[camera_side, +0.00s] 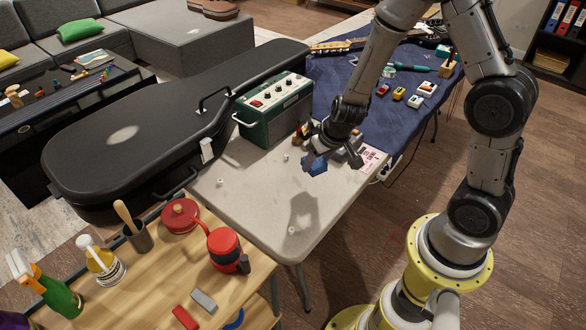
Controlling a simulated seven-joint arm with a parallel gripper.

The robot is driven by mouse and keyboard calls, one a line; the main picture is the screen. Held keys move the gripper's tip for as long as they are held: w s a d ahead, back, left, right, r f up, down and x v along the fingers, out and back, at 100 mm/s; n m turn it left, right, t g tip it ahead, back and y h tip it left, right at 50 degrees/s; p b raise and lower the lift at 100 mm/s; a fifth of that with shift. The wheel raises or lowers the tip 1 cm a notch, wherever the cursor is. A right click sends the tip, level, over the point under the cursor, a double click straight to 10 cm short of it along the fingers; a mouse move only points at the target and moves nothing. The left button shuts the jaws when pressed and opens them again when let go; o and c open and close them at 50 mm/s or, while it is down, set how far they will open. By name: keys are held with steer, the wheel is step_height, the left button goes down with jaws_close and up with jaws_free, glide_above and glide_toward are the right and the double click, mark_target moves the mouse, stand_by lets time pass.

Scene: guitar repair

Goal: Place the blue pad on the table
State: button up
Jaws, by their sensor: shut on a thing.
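The blue pad (315,165) is a small, angular blue piece held at the end of my gripper (314,153). My gripper is shut on it, over the back right part of the pale grey folding table (250,190). The pad appears slightly above the tabletop; whether its lower edge touches cannot be told from this angle. The fingers are small and partly hidden by the wrist. A dark shadow of the arm falls on the table's front part.
A green amplifier (274,105) stands at the table's back, beside a black guitar case (130,140). Small white pieces (220,183) lie on the table. A paper (372,158) is at its right edge. The table's middle is mostly clear.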

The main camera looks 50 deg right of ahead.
mark_target(315, 187)
steer(key=shift+s+d+f+m, duration=0.25)
steer(key=shift+s+d+m, duration=0.05)
steer(key=shift+s+d, duration=0.1)
steer(key=shift+w+f, duration=0.1)
steer(key=shift+f, duration=3.7)
steer(key=o, duration=1.3)
steer(key=shift+f, duration=0.1)
steer(key=shift+r, duration=0.5)
steer(key=v, duration=1.1)
steer(key=shift+a+r, duration=0.1)
steer(key=shift+a, duration=0.2)
